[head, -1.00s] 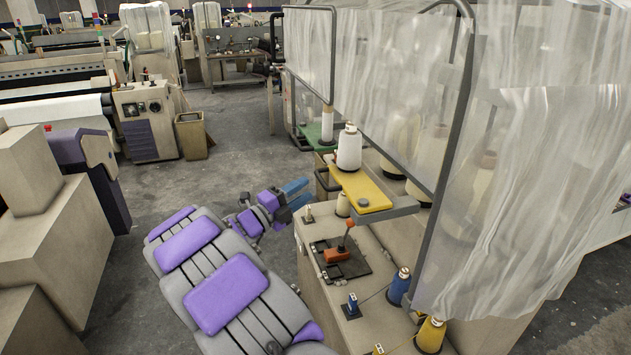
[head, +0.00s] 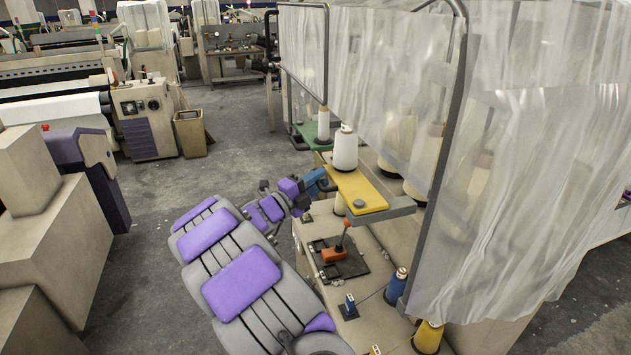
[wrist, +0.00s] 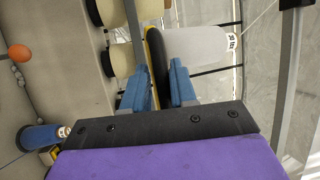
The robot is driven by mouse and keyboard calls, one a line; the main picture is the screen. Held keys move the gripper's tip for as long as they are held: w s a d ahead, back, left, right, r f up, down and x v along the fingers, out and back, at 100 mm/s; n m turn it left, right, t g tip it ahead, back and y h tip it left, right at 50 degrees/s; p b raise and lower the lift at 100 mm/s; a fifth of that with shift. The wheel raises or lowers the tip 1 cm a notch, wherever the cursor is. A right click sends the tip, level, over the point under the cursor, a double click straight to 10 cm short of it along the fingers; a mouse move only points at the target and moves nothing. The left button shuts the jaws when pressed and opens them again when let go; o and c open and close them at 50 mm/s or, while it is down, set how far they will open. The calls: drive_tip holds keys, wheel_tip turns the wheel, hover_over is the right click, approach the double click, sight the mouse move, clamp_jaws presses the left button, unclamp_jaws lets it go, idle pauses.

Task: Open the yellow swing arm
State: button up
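The yellow swing arm (head: 357,193) is a flat yellow plate with a white yarn cone (head: 345,150) standing on it, on the right-hand machine. In the wrist view its yellow edge (wrist: 150,32) and dark handle (wrist: 158,62) show, with the white cone (wrist: 195,50) beside them. My gripper (head: 318,181), with blue fingers, is at the left end of the swing arm. In the wrist view the fingers (wrist: 161,85) are apart, one on each side of the dark handle. Whether they touch it is hard to tell. My arm hides part of the handle in the head view.
Below the arm, a red-orange lever (head: 337,251) stands on the machine top, with blue (head: 397,287) and yellow (head: 428,337) spools nearby. A metal frame with translucent sheeting (head: 372,70) rises to the right.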

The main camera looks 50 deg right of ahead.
drive_tip(key=shift+d, duration=0.15)
drive_tip(key=shift+c, duration=0.8)
clamp_jaws()
drive_tip(key=shift+a, duration=0.4)
drive_tip(key=shift+a+f+b, duration=0.15)
drive_tip(key=shift+b, duration=0.25)
